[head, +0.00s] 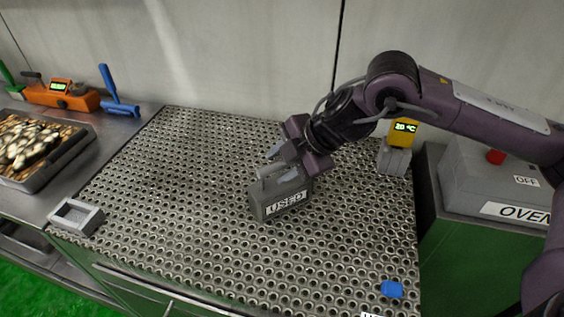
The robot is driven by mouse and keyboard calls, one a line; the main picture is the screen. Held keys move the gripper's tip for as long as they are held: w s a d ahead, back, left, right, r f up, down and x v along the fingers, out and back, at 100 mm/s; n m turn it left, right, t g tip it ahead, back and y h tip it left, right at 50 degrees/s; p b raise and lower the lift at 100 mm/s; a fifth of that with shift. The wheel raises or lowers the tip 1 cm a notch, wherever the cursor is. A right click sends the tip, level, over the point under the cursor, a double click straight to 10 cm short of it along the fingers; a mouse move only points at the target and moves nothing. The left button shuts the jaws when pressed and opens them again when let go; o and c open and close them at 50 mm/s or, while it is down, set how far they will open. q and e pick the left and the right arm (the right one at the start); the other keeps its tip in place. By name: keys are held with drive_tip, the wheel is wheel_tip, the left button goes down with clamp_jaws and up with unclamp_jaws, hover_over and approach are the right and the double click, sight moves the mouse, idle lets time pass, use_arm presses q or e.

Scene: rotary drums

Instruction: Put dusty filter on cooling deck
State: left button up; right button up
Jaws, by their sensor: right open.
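A grey block with a handle on top and a "USED" label (280,201), which seems to be the dusty filter, sits on the perforated metal deck (190,190), near its middle. My right gripper (281,166) is at the top of this block, by its handle, with its fingers apart. I cannot tell whether the fingers touch the handle, and part of the block's top is hidden behind them. My left gripper is not in view.
A small grey open frame (76,217) sits at the deck's left edge. A blue piece (392,289) lies near the front right. A yellow "20 °C" display (403,130) stands at the back right, beside the oven box (495,178). A tray (40,148) is at left.

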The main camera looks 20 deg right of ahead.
drive_tip(key=shift+r, duration=0.3)
drive_tip(key=v, duration=1.1)
drive_tip(key=shift+s+d+r, duration=0.2)
drive_tip(key=shift+s+r, duration=0.05)
drive_tip(key=shift+r, duration=0.05)
